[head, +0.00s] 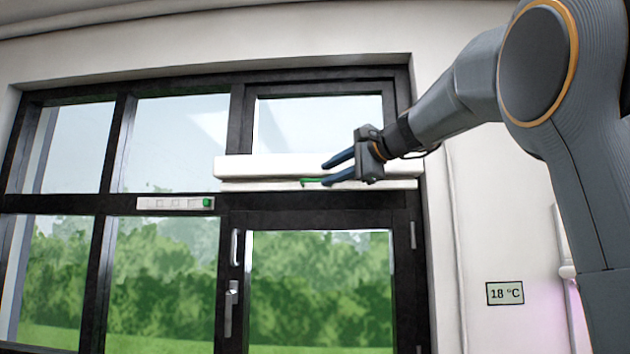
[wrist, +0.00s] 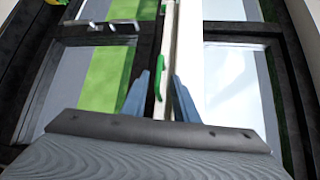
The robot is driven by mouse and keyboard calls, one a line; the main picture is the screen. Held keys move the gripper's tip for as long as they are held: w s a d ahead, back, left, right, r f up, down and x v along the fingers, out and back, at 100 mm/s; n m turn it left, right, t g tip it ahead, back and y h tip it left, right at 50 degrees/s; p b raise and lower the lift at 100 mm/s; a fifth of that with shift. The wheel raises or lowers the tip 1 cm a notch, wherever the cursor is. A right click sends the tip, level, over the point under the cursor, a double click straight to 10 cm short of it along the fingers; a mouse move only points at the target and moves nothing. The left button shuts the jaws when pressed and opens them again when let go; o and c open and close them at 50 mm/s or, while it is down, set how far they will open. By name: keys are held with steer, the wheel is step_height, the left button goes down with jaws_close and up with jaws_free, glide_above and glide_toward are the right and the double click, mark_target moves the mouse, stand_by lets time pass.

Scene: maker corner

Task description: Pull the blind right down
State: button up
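The blind is rolled up in its long white housing (head: 280,166) across the window, above the lower right pane. Its thin white bottom bar (head: 255,186) sits just under the housing. A green pull tab (head: 309,181) is on the bar; it also shows in the wrist view (wrist: 159,80). My gripper (head: 324,173) is in front of the housing and bar, close to the tab. In the wrist view its two blue fingers (wrist: 160,75) are apart, with the green tab showing between them. I cannot tell whether either finger touches the tab.
A black-framed window stands behind, with a handle (head: 231,300) on the lower right sash. A white strip with a green knob (head: 175,203) is on the crossbar to the left. A temperature display (head: 505,293) is on the right wall. Nothing blocks the lower right pane.

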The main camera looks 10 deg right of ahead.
mark_target(317, 180)
steer(key=p+x, duration=0.2)
steer(key=x, duration=0.4)
steer(key=shift+w+a+f, duration=0.1)
steer(key=shift+w+f, duration=0.05)
steer(key=shift+w, duration=0.1)
jaws_close()
stand_by(1.2)
